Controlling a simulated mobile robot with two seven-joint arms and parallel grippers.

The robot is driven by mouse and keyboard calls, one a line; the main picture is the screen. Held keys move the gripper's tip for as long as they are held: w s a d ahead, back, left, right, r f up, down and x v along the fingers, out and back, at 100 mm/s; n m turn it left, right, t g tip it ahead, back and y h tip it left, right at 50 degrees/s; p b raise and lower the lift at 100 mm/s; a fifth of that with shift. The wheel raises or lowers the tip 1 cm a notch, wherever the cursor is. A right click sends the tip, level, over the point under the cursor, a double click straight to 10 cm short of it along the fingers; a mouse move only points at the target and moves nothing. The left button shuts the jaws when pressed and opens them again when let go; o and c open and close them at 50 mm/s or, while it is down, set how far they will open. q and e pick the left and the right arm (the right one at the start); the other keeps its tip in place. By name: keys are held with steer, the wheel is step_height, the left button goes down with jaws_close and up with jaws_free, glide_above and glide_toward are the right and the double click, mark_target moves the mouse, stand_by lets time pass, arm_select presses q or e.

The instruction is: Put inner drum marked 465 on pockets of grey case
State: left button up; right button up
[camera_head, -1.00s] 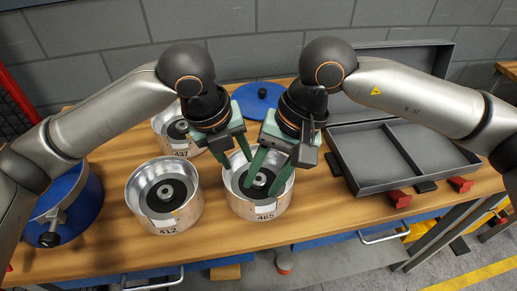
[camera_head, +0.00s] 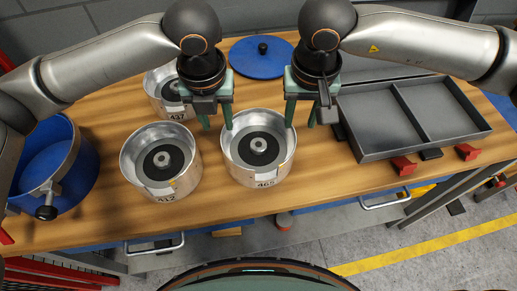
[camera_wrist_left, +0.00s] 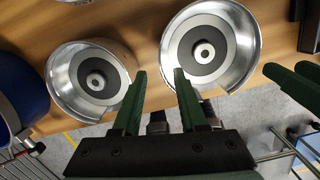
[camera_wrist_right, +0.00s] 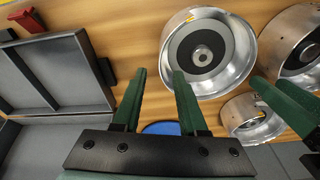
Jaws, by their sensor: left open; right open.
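The metal drum labelled 465 (camera_head: 280,160) stands upright on the table, with a black ring and grey hub inside. The left wrist view (camera_wrist_left: 246,65) and right wrist view (camera_wrist_right: 240,65) show it too. My left gripper (camera_head: 217,121) is open and empty, by the drum's far left rim. My right gripper (camera_head: 300,121) is open and empty, by its far right rim. Both look apart from the drum; their exact height is unclear. The grey case (camera_head: 397,108) lies open at the right, with two empty pockets visible.
Drum 412 (camera_head: 190,180) stands just left of drum 465, drum 437 (camera_head: 158,80) behind it. A blue lid (camera_head: 250,65) lies at the back. A blue container (camera_head: 80,185) is at the far left. Red blocks (camera_head: 403,165) sit at the case's front edge.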

mark_target(222, 137)
arm_select(q)
steer(key=f, duration=0.5)
steer(key=w+f, duration=0.1)
steer(key=f, duration=0.2)
arm_select(e)
steer(key=f, duration=0.5)
steer(key=w+f, duration=0.1)
steer(key=f, duration=0.2)
arm_select(q)
steer(key=shift+c, duration=0.4)
arm_select(e)
steer(key=shift+c, duration=0.4)
arm_select(q)
jaws_close()
arm_select(e)
jaws_close()
arm_select(q)
steer(key=shift+w+r, duration=0.15)
steer(key=shift+r, duration=0.05)
arm_select(e)
steer(key=shift+w+r, duration=0.15)
